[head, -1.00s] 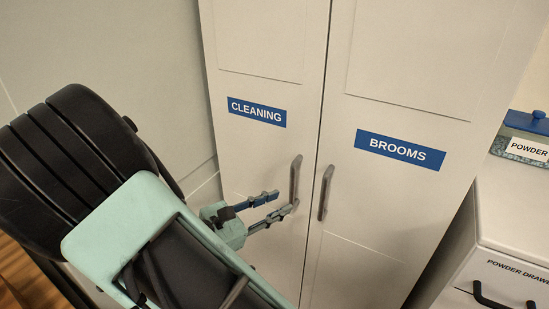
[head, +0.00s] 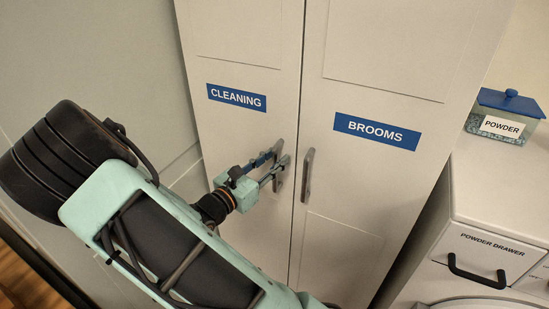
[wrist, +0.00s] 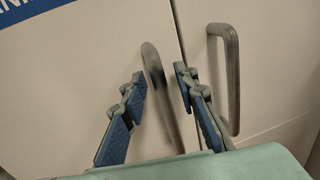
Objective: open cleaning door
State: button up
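The cleaning door (head: 236,58) is the left door of a tall white cabinet, with a blue CLEANING label (head: 237,97). It looks shut, flush with the brooms door. Its grey upright handle (head: 279,168) sits by the seam between the doors. My gripper (head: 270,163) is at this handle. In the wrist view, its two blue-padded fingers (wrist: 159,88) are spread apart, with the cleaning handle (wrist: 158,85) showing in the gap between them. I see space on both sides of the handle. Whether the fingertips reach past the bar is hard to tell.
The brooms door (head: 385,60) has its own handle (head: 307,175) close to the right of my gripper. A white unit with a powder drawer (head: 490,252) and a powder container (head: 503,117) stands at the right. A plain wall (head: 80,60) is at the left.

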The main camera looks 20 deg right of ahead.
jog(key=shift+w+d, duration=0.1)
jog(key=shift+d, duration=0.05)
jog(key=shift+c, duration=0.3)
grip_shut()
